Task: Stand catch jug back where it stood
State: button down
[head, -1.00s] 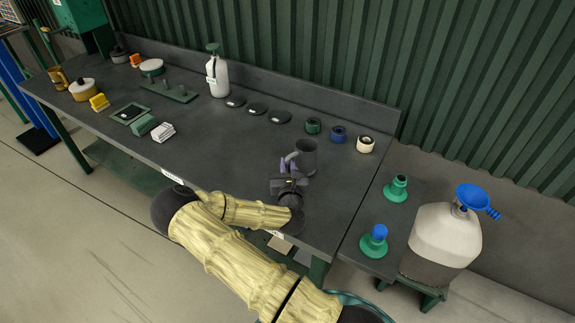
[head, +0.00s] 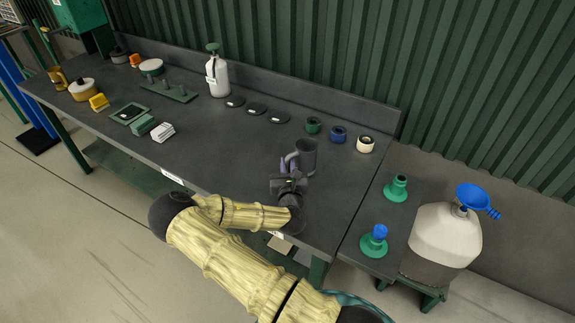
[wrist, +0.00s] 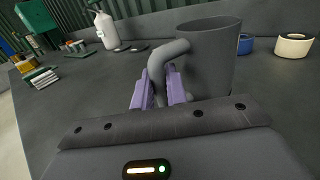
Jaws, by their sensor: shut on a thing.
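The catch jug (head: 308,154) is a dark grey cup with a side handle, upright at the right part of the dark workbench (head: 235,160). In the wrist view the jug (wrist: 210,62) fills the upper middle, with its handle toward the left. My gripper (head: 286,168) reaches it from the front of the bench. Its purple fingers (wrist: 160,88) are shut on the jug's handle. The jug's base is partly hidden behind my gripper in the wrist view, so I cannot tell whether it touches the bench.
Green, blue and cream rolls (head: 338,134) stand behind the jug to the right. A large jug with a blue funnel (head: 446,232) stands off the right end.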

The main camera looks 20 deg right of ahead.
jog(key=shift+f+b, duration=0.55)
jog(key=shift+f, duration=0.1)
dwell(0.7)
jog(key=c, duration=1.3)
grip_release()
jog(key=shift+s, duration=0.15)
jog(key=shift+v, duration=3.85)
jog(key=shift+s, duration=0.1)
